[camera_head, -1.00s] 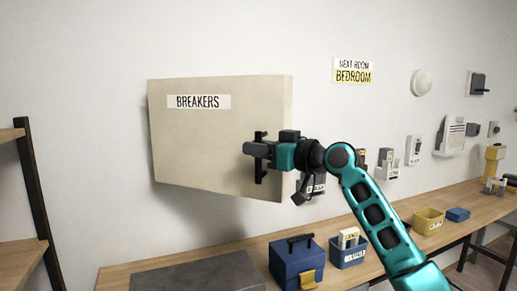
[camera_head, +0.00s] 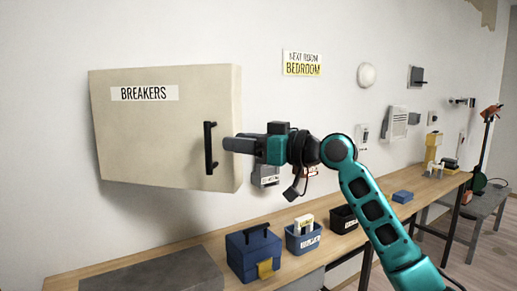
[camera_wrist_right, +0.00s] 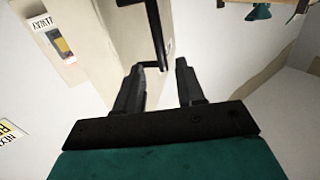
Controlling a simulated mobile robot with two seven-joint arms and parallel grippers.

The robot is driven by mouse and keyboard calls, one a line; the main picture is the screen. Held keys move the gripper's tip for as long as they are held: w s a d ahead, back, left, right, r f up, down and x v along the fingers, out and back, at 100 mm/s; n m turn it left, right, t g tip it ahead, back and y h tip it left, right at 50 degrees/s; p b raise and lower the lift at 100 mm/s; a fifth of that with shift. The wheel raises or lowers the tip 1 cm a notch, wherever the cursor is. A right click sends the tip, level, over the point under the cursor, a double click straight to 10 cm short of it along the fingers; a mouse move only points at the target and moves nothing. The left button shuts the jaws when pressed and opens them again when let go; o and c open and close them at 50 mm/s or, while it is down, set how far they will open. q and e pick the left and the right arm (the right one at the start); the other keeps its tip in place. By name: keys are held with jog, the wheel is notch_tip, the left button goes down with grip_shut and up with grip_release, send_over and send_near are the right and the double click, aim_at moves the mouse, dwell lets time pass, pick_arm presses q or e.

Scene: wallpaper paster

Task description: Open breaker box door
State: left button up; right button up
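The beige breaker box (camera_head: 165,130), labelled BREAKERS, hangs on the wall at left in the head view. Its door looks closed. A black vertical bar handle (camera_head: 210,148) sits near the door's right edge. My right gripper (camera_head: 228,144) is just right of the handle, pointing left, with a small gap between them in the picture. In the right wrist view its two fingers (camera_wrist_right: 160,72) are apart with nothing clamped between them. The handle (camera_wrist_right: 156,30) shows just beyond the fingertips, its end lined up with the gap. My left gripper is not in view.
A wooden bench (camera_head: 345,240) runs along the wall below, bearing a blue toolbox (camera_head: 252,255) and small bins (camera_head: 305,238). A grey slab (camera_head: 155,275) lies under the box. Small devices are mounted on the wall behind my arm. The space before the door looks free.

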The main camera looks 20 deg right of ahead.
jog(key=shift+v, duration=2.1)
